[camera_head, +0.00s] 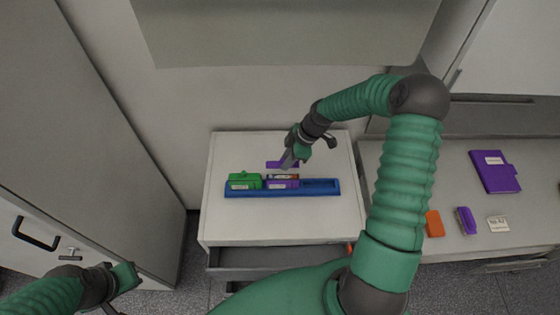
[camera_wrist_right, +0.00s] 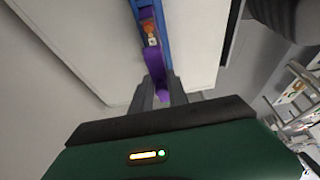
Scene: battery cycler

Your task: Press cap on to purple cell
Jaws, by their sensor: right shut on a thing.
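The purple cell (camera_head: 283,184) lies in a long blue tray (camera_head: 320,190) on the white cabinet, with its orange and white inner part exposed at the top. My right gripper (camera_head: 287,163) is shut on the purple cap (camera_head: 274,164), just behind and above the cell. In the right wrist view the cap (camera_wrist_right: 155,64) sits between the fingertips (camera_wrist_right: 160,92), close to the cell's exposed part (camera_wrist_right: 150,33). Whether they touch is unclear. My left gripper (camera_head: 122,284) is low at the left, away from the cabinet; its fingers are hard to make out.
A green cell (camera_head: 244,181) sits left of the purple one in the tray; the tray's right end is empty. A drawer (camera_head: 275,257) below stands partly open. The right counter holds a purple binder (camera_head: 492,172), an orange item (camera_head: 434,223), a small purple item (camera_head: 466,220) and a white label card (camera_head: 498,224).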

